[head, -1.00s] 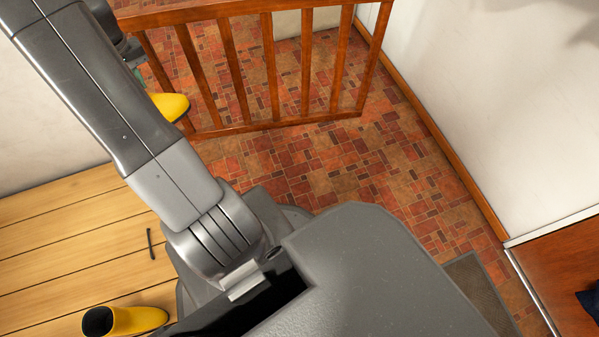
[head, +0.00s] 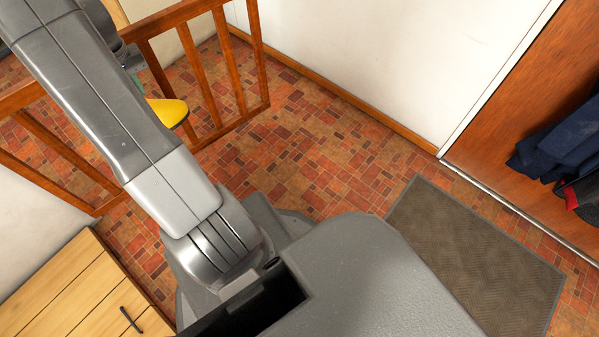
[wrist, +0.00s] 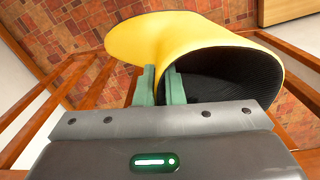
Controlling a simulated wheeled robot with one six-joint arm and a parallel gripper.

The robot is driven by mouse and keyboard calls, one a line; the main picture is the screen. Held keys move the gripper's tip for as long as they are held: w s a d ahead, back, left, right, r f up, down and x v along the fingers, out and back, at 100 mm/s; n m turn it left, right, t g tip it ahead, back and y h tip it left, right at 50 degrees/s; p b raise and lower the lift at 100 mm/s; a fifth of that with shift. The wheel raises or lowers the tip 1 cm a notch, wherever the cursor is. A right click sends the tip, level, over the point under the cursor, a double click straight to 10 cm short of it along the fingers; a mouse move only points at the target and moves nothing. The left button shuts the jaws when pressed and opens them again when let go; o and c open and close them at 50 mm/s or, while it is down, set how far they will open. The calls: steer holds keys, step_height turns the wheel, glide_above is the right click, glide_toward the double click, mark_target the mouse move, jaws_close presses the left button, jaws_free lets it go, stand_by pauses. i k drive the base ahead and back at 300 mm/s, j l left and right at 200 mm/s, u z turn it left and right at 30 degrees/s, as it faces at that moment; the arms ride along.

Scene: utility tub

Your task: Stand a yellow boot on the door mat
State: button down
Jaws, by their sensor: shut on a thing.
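A yellow boot with a dark lining fills the top of the wrist view (wrist: 200,35). My gripper (wrist: 158,85) is shut on its upper edge, one green finger outside and one inside the opening. In the head view part of the boot (head: 168,111) shows beyond my arm, held up in front of the wooden railing; the rest of it and the fingers are mostly hidden by the arm. The grey-brown door mat (head: 478,255) lies flat on the tiled floor at the lower right, bare where it shows. My body covers part of its left side.
A wooden railing (head: 240,60) stands behind the boot, close to it in the picture. A light wooden cabinet (head: 75,295) is at the lower left. Dark clothes (head: 565,140) hang by the brown door at right. Tiled floor (head: 320,150) between railing and mat is clear.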

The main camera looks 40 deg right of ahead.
mark_target(429, 268)
steer(key=z, duration=2.9)
steer(key=i+z, duration=0.1)
steer(key=z, duration=0.35)
steer(key=i+j+z, duration=0.1)
steer(key=z, duration=0.3)
steer(key=i+j, duration=0.2)
steer(key=j, duration=0.2)
steer(key=i+j+z, duration=0.2)
steer(key=j, duration=0.15)
steer(key=j+z, duration=0.15)
steer(key=j, duration=0.2)
steer(key=i+j+z, duration=0.2)
steer(key=j, duration=0.2)
steer(key=j+z, duration=0.15)
steer(key=j, duration=0.2)
